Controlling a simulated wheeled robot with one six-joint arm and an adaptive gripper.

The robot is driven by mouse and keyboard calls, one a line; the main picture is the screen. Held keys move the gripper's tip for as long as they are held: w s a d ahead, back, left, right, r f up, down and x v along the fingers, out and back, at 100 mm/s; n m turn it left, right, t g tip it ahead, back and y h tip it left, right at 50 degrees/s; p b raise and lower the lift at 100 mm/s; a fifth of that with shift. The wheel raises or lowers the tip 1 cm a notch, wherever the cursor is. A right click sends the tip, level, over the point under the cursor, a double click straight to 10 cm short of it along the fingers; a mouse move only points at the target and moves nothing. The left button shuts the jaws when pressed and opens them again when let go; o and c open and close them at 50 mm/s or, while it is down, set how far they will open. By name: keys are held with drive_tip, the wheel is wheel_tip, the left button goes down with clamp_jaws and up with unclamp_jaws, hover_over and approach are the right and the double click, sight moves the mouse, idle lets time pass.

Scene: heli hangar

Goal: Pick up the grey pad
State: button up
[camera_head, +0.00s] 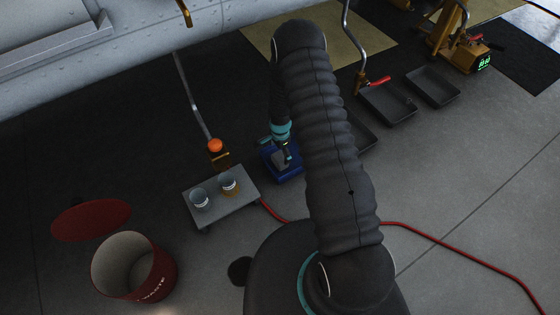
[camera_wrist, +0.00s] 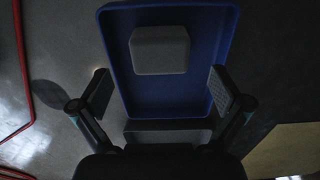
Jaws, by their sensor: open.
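The grey pad (camera_wrist: 160,49) is a blocky grey piece with rounded edges. In the wrist view it lies in the far half of a blue tray (camera_wrist: 120,60). The tray also shows in the head view (camera_head: 287,174), where my gripper (camera_head: 285,157) is over it and hides the pad from clear sight. In the wrist view my gripper (camera_wrist: 162,95) is open and empty. Its two fingers are wide apart near the left and right sides of the tray, nearer than the pad, and do not touch the pad.
A grey cart (camera_head: 232,205) with two cups stands left of the tray. A red bin (camera_head: 165,272) and its round lid (camera_head: 90,219) are farther left. Dark trays (camera_head: 388,103) lie at the right. A red hose (camera_head: 450,247) crosses the floor.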

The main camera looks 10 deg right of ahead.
sight(280, 157)
drive_tip(key=shift+f, duration=3.05)
drive_tip(key=c, duration=1.1)
